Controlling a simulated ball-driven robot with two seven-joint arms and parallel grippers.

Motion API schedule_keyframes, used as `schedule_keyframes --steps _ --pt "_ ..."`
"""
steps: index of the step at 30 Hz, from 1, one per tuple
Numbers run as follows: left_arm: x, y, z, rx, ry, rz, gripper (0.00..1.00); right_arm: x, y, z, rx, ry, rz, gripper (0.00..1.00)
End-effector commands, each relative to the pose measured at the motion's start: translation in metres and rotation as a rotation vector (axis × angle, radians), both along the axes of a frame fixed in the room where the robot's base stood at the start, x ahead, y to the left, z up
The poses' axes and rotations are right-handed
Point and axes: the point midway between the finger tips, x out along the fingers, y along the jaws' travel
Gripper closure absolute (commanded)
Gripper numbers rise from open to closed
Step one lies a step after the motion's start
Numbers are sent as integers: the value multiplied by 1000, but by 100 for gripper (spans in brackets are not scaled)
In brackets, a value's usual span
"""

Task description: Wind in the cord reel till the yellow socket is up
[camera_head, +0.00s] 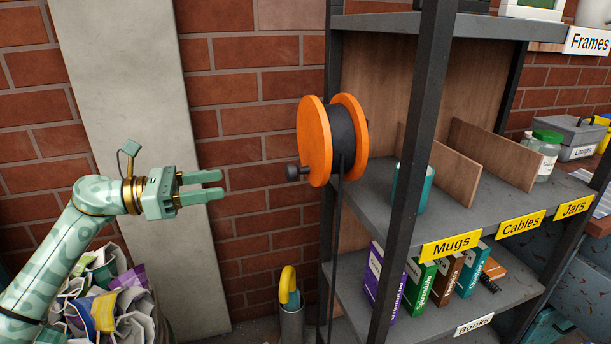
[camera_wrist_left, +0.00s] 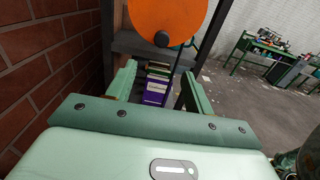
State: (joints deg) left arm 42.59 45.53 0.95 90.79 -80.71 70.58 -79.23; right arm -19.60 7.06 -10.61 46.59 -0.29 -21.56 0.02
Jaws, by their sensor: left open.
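The cord reel (camera_head: 316,140) has orange discs with black cord wound between them, mounted at the shelf's left post. Its dark crank knob (camera_head: 293,172) sticks out at the lower left of the front disc. The black cord (camera_head: 334,250) hangs straight down out of the picture; its lower end and a yellow socket on it are not seen. My left gripper (camera_head: 221,185) is open and empty, left of the knob and apart from it. In the left wrist view the orange disc (camera_wrist_left: 168,15) and knob (camera_wrist_left: 161,39) are above and beyond the open fingers (camera_wrist_left: 158,75). My right gripper is not in view.
A grey cylinder (camera_head: 291,325) holding a yellow hooked item (camera_head: 288,283) stands below the reel. A bin of crumpled paper (camera_head: 105,300) is below my left arm. The shelf (camera_head: 465,210) holds a teal mug (camera_head: 412,188) and books (camera_head: 420,285). Brick wall is behind.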

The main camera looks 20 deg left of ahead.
Motion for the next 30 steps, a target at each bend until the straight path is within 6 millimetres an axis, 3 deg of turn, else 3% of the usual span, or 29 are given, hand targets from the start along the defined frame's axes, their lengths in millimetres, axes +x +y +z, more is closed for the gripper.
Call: schedule_keyframes --steps 18,22,30 --pt "76 -112 -2 -8 4 -1 48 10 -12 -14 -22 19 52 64" --pt "85 -125 -1 -8 5 0 48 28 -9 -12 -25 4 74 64" --pt "89 -132 0 -7 5 1 48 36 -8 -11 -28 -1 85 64"
